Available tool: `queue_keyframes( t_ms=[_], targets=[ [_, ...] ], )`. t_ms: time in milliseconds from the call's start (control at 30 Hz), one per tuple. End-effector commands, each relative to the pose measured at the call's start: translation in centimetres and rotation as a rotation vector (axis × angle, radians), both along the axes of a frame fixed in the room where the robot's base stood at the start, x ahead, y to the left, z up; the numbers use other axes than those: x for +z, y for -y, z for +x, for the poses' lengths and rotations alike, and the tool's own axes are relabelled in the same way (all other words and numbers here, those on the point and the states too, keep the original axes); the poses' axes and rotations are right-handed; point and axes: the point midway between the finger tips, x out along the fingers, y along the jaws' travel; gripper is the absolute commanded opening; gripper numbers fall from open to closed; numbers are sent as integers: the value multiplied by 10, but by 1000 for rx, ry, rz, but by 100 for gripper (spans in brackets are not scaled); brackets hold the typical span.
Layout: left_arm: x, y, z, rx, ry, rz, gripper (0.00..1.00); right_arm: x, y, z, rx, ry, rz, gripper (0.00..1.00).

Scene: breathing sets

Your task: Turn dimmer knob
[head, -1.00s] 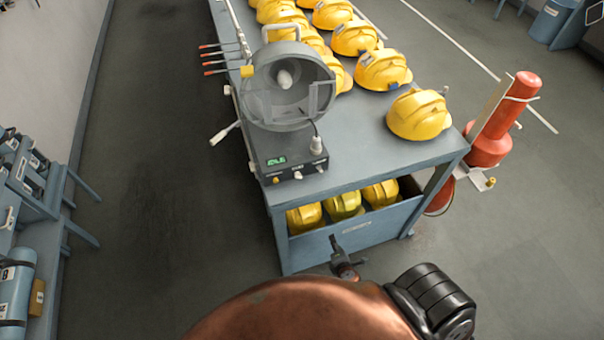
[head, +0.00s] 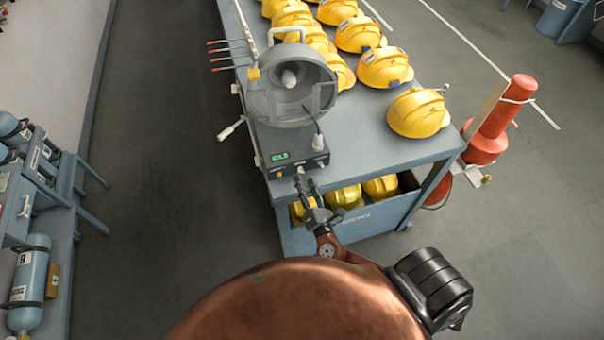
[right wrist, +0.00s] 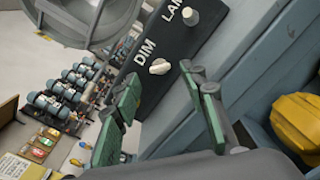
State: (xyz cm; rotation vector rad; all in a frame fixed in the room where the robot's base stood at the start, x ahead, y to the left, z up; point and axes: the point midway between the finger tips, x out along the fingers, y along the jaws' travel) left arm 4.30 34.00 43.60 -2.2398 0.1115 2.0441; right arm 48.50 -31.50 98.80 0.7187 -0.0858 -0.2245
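The dimmer knob is a small white knob beside the "DIM" label in the right wrist view (right wrist: 160,67). It is on the dark front of a control box (head: 305,160), whose green display reads "IDLE" in the head view. A second white knob (right wrist: 191,16) sits by a label starting "LA". My right gripper (head: 304,178) is just in front of the box, its fingers pointing at the panel. In the right wrist view its green-padded fingers (right wrist: 163,84) are spread apart and empty, with the dimmer knob beyond the gap. My left gripper is out of view.
A large grey round lamp housing (head: 265,98) stands behind the box. Yellow helmets (head: 418,112) fill the grey table (head: 375,158) and the open bin below. A red cylinder (head: 493,122) stands at right. Blue tanks (head: 30,285) are on a left rack. Floor between is clear.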

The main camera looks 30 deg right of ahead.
Motion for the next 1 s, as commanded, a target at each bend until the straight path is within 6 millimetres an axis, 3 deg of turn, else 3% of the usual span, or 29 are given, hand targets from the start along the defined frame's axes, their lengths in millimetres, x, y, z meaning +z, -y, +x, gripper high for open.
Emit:
queue_keyframes(
  t_ms=[233, 633, 1000],
  targets=[
    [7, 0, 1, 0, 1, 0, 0, 1, 7, 33, -1, 0, 1, 39],
    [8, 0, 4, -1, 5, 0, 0, -1, 9, 40, 0, -1, 2, 39],
    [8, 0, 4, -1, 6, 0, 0, -1, 10, 39, -1, -2, 2, 14]
  ],
)
